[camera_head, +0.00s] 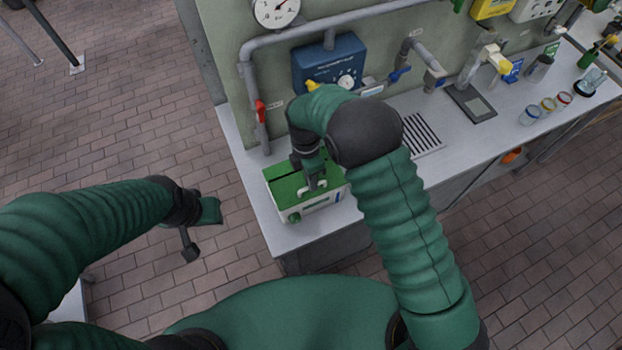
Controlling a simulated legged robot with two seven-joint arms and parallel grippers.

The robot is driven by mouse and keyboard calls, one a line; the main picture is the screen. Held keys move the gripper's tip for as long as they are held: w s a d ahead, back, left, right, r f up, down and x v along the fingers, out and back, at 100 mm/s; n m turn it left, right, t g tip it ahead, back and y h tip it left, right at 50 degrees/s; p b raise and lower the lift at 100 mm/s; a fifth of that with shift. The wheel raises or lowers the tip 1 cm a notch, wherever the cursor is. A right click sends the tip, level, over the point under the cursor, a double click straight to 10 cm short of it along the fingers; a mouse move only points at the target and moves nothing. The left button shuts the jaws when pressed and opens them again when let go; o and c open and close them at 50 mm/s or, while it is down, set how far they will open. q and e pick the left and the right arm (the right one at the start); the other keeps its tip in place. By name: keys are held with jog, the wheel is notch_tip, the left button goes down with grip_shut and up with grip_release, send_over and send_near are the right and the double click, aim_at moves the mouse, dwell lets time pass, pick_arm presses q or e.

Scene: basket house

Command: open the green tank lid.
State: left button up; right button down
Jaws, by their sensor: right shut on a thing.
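The green tank lid (285,188) tops a white tank (325,206) with a green knob at its front left. The tank stands near the left end of the grey bench. My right gripper (312,184) reaches down onto the lid and is shut on its pale handle. The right arm hides the back right of the tank. I cannot tell whether the lid is raised at all. My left gripper (202,234) is off to the left of the bench, over the brick floor, with its two fingers apart and nothing between them.
A grey pipe with a red-handled valve (261,111) runs down behind the tank. A blue box (328,63) with a gauge hangs on the wall. A drain grate (417,135) and several small jars (549,104) are farther right on the bench (240,150).

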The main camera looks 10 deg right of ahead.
aim_at(302, 177)
jog(key=shift+a+r, duration=0.1)
jog(key=shift+a, duration=0.2)
jog(key=shift+w+a+r, duration=0.2)
jog(key=shift+w+r, duration=0.35)
jog(key=shift+r, duration=0.05)
jog(key=shift+w+a+r, duration=0.15)
jog(key=shift+w+r, duration=0.35)
jog(key=shift+r, duration=0.05)
jog(key=shift+w+a+r+b, duration=0.25)
jog(key=shift+w+r+b, duration=0.1)
jog(key=shift+w, duration=0.2)
pick_arm(q)
jog(key=shift+s+a+f, duration=0.2)
jog(key=shift+s+f, duration=0.05)
jog(key=shift+f, duration=0.1)
pick_arm(e)
jog(key=shift+w+a, duration=0.25)
jog(key=shift+w, duration=0.35)
